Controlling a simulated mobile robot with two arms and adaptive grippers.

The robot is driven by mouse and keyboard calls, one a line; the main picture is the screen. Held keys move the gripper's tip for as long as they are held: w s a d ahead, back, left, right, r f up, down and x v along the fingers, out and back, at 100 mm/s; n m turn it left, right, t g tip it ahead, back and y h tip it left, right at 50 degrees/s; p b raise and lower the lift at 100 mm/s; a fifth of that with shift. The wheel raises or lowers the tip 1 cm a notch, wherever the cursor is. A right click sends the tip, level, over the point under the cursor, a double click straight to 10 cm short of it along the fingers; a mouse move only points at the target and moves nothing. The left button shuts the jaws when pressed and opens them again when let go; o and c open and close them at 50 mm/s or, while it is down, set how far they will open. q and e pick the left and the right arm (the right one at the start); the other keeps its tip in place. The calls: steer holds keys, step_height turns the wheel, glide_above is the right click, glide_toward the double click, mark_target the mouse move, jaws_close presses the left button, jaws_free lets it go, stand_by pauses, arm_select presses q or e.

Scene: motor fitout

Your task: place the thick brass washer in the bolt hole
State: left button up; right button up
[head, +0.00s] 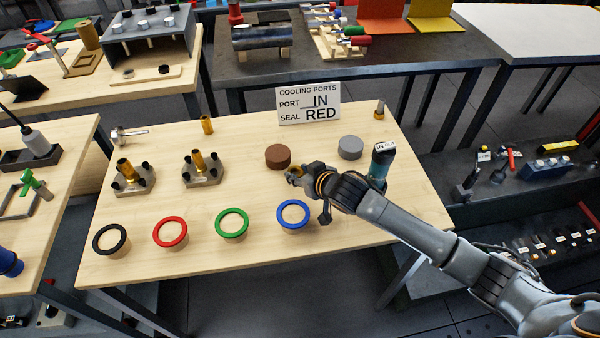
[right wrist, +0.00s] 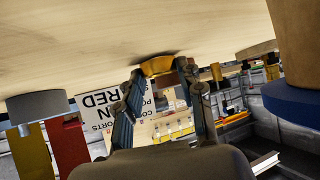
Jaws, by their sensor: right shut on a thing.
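My right gripper (head: 295,174) is shut on the thick brass washer (right wrist: 158,66), low over the wooden table, right of the brown disc. In the right wrist view the brass piece sits between the two fingertips (right wrist: 160,72), close to the tabletop. I cannot tell whether it touches the table. Two metal flange plates (head: 132,184) (head: 203,174) with brass tubes and black bolts stand on the left of the table. A bolt hole is too small to make out. My left gripper is not in view.
Black (head: 96,246), red (head: 157,238), green (head: 219,230) and blue (head: 281,219) rings rest along the front. Bare wood lies between the plates and the brown disc.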

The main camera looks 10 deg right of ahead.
steer(key=shift+f, duration=0.1)
steer(key=o, duration=0.8)
steer(key=shift+f, duration=0.1)
steer(key=o, duration=0.4)
